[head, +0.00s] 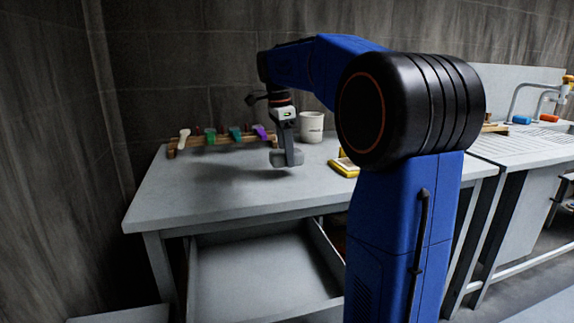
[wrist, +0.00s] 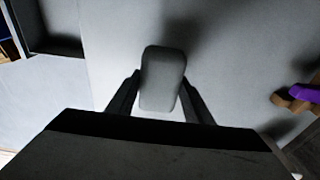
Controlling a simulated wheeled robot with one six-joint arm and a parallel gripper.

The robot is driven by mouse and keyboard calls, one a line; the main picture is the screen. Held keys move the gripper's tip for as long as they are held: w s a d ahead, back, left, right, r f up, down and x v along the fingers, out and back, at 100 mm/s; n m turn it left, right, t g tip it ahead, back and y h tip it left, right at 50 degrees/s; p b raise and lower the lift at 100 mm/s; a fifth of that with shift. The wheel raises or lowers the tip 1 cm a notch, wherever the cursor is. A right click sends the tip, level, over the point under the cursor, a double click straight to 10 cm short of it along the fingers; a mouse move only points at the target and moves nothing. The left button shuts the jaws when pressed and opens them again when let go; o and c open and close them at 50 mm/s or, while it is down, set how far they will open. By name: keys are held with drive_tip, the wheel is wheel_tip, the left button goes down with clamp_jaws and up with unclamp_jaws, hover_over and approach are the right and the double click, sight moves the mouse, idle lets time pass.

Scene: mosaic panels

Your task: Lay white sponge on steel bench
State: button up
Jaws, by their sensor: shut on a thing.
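The white sponge (wrist: 162,75) is a rounded block that looks light grey in the shade. In the head view the sponge (head: 279,158) sits at the tips of my gripper (head: 288,156), which points down. My gripper (wrist: 162,100) is shut on it, with one finger on each side in the wrist view. The sponge is over the middle of the steel bench (head: 225,187), a plain grey top. A shadow lies on the bench below and to the left. I cannot tell whether the sponge touches the surface.
A wooden rack (head: 215,143) with several coloured-handled tools stands at the bench's back. A white mug (head: 311,127) is right of it. A yellow-edged item (head: 344,167) lies partly behind my arm. An open drawer (head: 262,275) juts out below. The bench's left front is clear.

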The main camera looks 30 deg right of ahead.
sight(282, 151)
drive_tip(key=shift+f, duration=1.85)
drive_tip(key=shift+f, duration=0.15)
drive_tip(key=o, duration=0.9)
drive_tip(key=shift+o, duration=0.2)
drive_tip(key=r, duration=0.4)
drive_tip(key=a+r, duration=0.1)
drive_tip(key=r, duration=0.7)
drive_tip(key=shift+w+a+r, duration=0.1)
drive_tip(key=shift+w+a, duration=0.05)
